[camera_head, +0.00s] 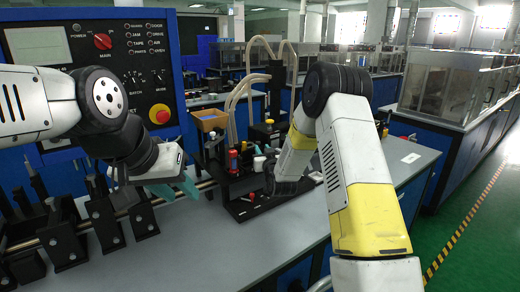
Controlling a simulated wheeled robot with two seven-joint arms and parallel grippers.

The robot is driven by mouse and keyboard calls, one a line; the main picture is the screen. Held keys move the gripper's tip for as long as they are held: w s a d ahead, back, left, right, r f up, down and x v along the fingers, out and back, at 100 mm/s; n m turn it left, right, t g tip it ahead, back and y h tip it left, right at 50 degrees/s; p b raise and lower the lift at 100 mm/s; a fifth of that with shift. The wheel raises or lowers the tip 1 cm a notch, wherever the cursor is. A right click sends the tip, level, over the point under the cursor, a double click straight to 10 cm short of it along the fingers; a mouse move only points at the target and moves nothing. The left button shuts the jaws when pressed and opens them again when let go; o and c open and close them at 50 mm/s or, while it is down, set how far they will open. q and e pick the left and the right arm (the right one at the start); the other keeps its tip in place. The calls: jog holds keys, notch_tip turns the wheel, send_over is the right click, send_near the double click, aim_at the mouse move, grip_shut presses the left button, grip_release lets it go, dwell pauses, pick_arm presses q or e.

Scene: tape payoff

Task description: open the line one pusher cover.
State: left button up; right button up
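My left gripper (178,187) comes in from the left, with two teal fingers pointing right and slightly down, apart from each other. It hangs over a metal rail at the right end of a row of black brackets (66,243). I see nothing between its fingers. I cannot tell which part is the line one pusher cover; part of the row is behind my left gripper. My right gripper (275,178) is near a black stand (243,207) with bottles. My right arm partly hides it, and its fingers are too dark to read.
A blue control cabinet (75,40) with knobs and a red button (159,114) stands behind my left arm. The grey bench top (185,250) is clear in front. Small bottles and pale hoses (235,100) are in the middle. A glass-sided case (440,85) is at right.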

jog(key=shift+s+a+n, duration=0.15)
jog(key=shift+n, duration=0.25)
jog(key=c, duration=0.6)
jog(key=s+n, duration=0.1)
jog(key=n, duration=0.1)
jog(key=s+a+n+y, duration=0.1)
jog(key=s+n, duration=0.1)
jog(key=n, duration=0.1)
jog(key=s+n+g, duration=0.1)
jog(key=n, duration=0.2)
jog(key=shift+s+a+r, duration=0.15)
jog(key=shift+s+a, duration=0.05)
jog(key=shift+a, duration=0.15)
grip_shut()
jog(key=s+r+n, duration=0.2)
jog(key=s+n, duration=0.3)
jog(key=n, duration=0.4)
jog(key=shift+g, duration=0.4)
jog(key=x, duration=0.6)
jog(key=d+x, duration=0.1)
jog(key=x, duration=0.2)
jog(key=shift+r, duration=0.1)
jog(key=w, duration=0.2)
jog(key=w+d, duration=0.1)
jog(key=shift+w+f, duration=0.25)
jog(key=shift+f, duration=0.1)
jog(key=shift+w+d+f, duration=0.1)
jog(key=shift+w+d, duration=0.15)
jog(key=shift+w, duration=0.25)
